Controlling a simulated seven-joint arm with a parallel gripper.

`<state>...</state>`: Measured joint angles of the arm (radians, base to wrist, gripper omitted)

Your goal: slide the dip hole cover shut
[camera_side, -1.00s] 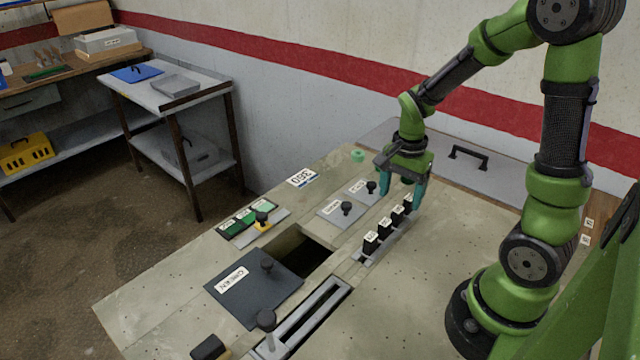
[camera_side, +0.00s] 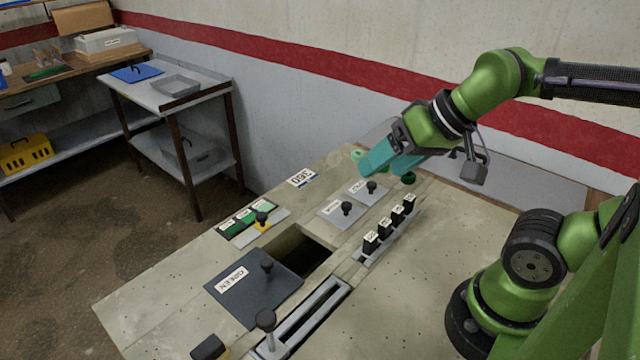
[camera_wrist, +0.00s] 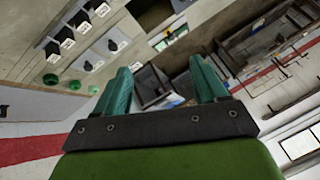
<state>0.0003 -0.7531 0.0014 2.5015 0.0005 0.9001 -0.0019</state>
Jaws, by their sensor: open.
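A dark square cover plate (camera_side: 240,308) with a white label and a black knob (camera_side: 267,266) lies on the bench top in the side view. My gripper (camera_side: 381,168) is open and empty, tilted sideways above the far part of the bench, well away from the plate. Its two teal fingers (camera_wrist: 162,70) show apart in the wrist view.
A row of black labelled blocks (camera_side: 384,230) stands right of the hole. Two small grey plates (camera_side: 335,216) with knobs lie beyond it. A slotted rail (camera_side: 312,312) with a knobbed post lies near the front. Green rings (camera_side: 409,178) sit near my gripper. The right bench top is clear.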

